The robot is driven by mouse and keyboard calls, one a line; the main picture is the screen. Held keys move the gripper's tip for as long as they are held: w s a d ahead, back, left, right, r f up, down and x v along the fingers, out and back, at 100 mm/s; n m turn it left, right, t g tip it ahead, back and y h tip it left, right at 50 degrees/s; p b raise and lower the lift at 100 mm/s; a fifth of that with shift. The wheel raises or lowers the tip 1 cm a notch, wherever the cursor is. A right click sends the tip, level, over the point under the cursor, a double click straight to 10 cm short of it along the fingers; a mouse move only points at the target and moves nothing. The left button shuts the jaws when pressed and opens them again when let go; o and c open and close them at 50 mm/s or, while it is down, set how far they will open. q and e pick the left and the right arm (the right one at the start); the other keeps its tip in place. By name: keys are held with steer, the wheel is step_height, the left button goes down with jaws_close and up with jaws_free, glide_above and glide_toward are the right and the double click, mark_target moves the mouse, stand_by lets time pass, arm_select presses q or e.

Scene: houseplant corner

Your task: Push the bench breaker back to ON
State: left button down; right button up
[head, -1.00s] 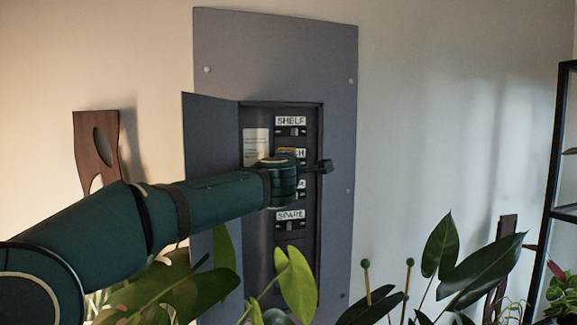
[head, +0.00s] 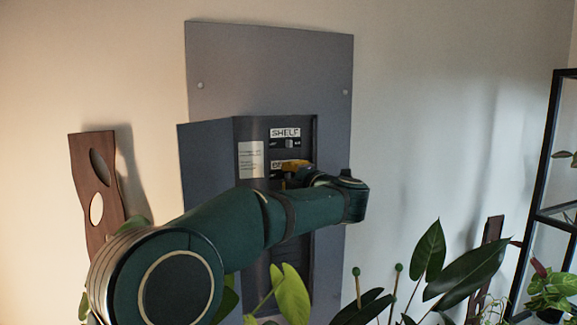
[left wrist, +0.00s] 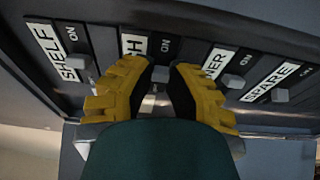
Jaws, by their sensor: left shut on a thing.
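The bench breaker's switch (left wrist: 160,74) is a small grey lever in the left wrist view, under a partly covered label ending in "CH". My left gripper (left wrist: 160,80) has its yellow-padded fingers on either side of this lever and is shut on it. In the head view my left gripper (head: 293,166) reaches into the open grey breaker panel (head: 270,65), just below the SHELF row. My wrist hides the bench lever and the lower rows there. I cannot tell which position the bench lever is in. My right gripper is not in view.
The SHELF switch (left wrist: 83,63) is left of my fingers; a partly covered "ER" switch (left wrist: 234,81) and the SPARE switch (left wrist: 281,95) are right. The panel door (head: 207,160) stands open at left. Leaves (head: 292,292) rise below. A black shelf rack (head: 548,170) stands at right.

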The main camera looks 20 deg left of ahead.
arm_select(q)
steer(key=shift+w+d+n+g+y+p, duration=0.1)
steer(key=shift+n+g+y+p, duration=0.4)
steer(key=shift+g, duration=0.1)
steer(key=c, duration=0.9)
jaws_free()
steer(key=v, duration=1.2)
